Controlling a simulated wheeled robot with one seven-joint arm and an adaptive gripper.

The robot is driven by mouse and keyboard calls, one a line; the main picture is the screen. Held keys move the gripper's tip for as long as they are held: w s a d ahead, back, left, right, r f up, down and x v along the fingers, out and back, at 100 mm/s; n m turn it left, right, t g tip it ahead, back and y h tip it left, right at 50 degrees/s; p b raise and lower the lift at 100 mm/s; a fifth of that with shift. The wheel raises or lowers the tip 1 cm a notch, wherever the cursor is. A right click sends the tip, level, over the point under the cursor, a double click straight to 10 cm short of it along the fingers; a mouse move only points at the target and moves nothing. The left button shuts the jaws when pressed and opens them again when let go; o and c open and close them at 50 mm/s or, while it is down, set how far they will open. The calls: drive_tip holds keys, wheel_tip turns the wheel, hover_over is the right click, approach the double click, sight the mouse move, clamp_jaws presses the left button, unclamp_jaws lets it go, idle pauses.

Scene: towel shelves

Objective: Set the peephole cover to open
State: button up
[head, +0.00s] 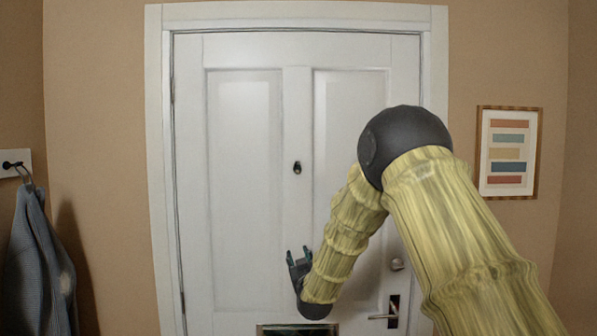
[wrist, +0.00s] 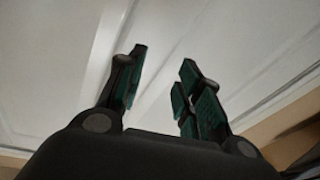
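The peephole cover (head: 297,167) is a small dark piece on the middle stile of the white door (head: 245,190), in the upper half of the door. It is too small to tell exactly how the cover is turned. My gripper (head: 298,255) is in front of the door, below the peephole cover in the head view, with its fingers pointing up. In the wrist view my gripper (wrist: 160,85) has its two green-padded fingers apart with nothing between them.
A door handle (head: 388,312) and a round lock (head: 397,264) are at the door's lower right. A dark letter slot (head: 298,329) is below my gripper. A blue garment (head: 38,265) hangs at left; a framed picture (head: 507,152) is at right.

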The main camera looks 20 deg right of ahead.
sight(298, 173)
wheel_tip(298, 173, up, 21)
drive_tip(key=w+d+t+h+p, duration=0.1)
drive_tip(key=w+t+p, duration=0.1)
drive_tip(key=t, duration=0.1)
drive_tip(key=p+x, duration=0.2)
drive_tip(key=x, duration=0.2)
drive_tip(key=p+x, duration=0.3)
drive_tip(key=x, duration=0.2)
drive_tip(key=shift+d+r, duration=0.15)
drive_tip(key=shift+d, duration=0.1)
drive_tip(key=shift+p+x, duration=0.55)
drive_tip(key=shift+x, duration=0.2)
clamp_jaws()
